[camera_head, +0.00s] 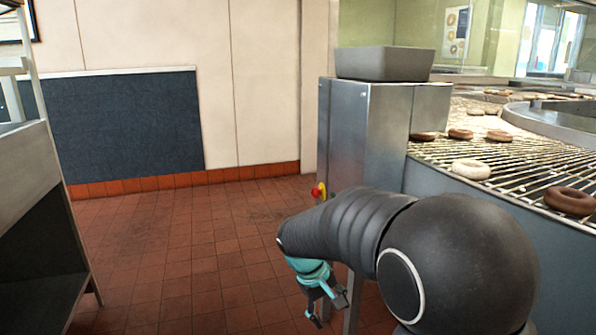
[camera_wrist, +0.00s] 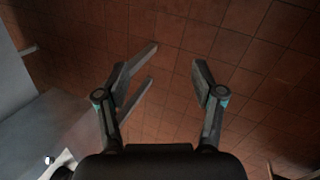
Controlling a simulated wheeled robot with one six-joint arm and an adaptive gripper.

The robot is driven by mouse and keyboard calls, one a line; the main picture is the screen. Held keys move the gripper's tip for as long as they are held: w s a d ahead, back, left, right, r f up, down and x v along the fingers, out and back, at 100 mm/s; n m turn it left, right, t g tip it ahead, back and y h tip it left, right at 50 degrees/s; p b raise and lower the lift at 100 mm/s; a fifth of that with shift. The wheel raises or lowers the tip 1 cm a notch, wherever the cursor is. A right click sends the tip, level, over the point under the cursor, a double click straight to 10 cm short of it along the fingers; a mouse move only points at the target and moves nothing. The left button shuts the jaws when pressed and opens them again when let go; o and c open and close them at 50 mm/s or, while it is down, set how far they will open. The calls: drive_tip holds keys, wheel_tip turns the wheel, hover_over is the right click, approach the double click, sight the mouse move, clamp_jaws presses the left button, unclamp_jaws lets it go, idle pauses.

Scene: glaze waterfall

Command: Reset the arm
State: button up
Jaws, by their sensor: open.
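My arm reaches across the lower right of the head view, and my gripper (camera_head: 325,303) hangs at its end over the red tiled floor. In the wrist view my gripper (camera_wrist: 172,82) has its fingers spread wide apart. The gripper is apart from the conveyor and the metal cabinet in the head view.
A wire conveyor (camera_head: 520,165) with several donuts (camera_head: 471,169) runs along the right. A metal cabinet (camera_head: 365,135) carries a grey bin (camera_head: 385,63) and has a red button (camera_head: 317,192). A metal rack (camera_head: 35,170) stands at left. Open floor (camera_head: 180,250) lies between.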

drive_tip(key=s+d+r+m+t+y, duration=0.1)
drive_tip(key=s+d+r+m, duration=0.1)
drive_tip(key=s, duration=0.6)
drive_tip(key=s+d+r+m+t+y, duration=0.1)
drive_tip(key=s+d+r+m+t, duration=0.1)
drive_tip(key=s+r, duration=0.3)
drive_tip(key=s+d+r+m+t+y, duration=0.1)
drive_tip(key=s+d+r+y, duration=0.1)
drive_tip(key=s, duration=0.8)
drive_tip(key=d+r, duration=0.1)
drive_tip(key=d, duration=0.1)
drive_tip(key=shift+s+d+r+m+t, duration=0.3)
drive_tip(key=shift+s+m+t, duration=0.1)
idle(0.9)
